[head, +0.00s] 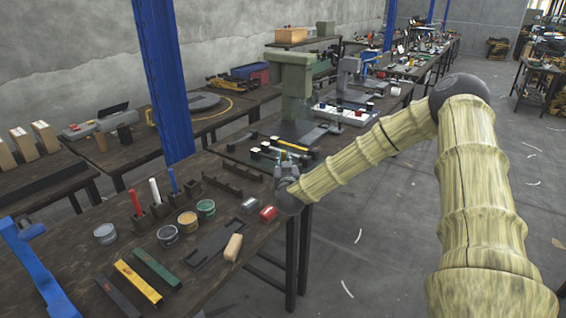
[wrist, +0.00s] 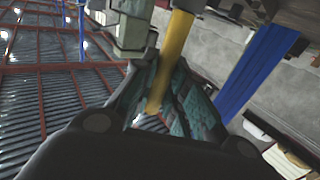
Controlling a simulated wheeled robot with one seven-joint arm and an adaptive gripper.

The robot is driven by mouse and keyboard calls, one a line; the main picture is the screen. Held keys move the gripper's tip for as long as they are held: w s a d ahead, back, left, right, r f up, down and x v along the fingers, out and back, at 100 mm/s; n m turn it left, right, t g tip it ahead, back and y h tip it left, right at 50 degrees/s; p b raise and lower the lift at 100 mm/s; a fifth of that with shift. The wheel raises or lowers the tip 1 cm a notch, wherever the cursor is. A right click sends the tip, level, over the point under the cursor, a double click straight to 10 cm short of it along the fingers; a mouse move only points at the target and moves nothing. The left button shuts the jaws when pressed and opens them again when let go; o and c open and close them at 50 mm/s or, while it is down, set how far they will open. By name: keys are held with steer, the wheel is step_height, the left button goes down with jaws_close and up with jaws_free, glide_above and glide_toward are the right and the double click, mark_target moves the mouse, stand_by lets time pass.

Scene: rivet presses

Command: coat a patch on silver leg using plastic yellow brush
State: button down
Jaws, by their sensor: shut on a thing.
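My gripper (head: 286,166) is raised at the right end of the near workbench. In the wrist view my gripper (wrist: 163,88) has both fingers closed around the yellow brush (wrist: 177,45), whose handle runs up between them. The brush's bristle end is not clear in either view. In the head view only a small yellow bit shows near the fingers. I cannot pick out a silver leg with certainty.
Red (head: 135,203), white (head: 155,191) and blue (head: 172,180) handles stand in holders on the near workbench (head: 75,245). Open paint cans (head: 205,208) stand beside them. Black, yellow (head: 138,282) and green (head: 157,268) bars lie in front. A green press (head: 292,85) stands behind my gripper.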

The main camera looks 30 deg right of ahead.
mark_target(283, 152)
steer(key=shift+f, duration=0.5)
stand_by(1.1)
steer(key=shift+r+p, duration=2.4)
steer(key=shift+r, duration=1.15)
steer(key=shift+f, duration=0.1)
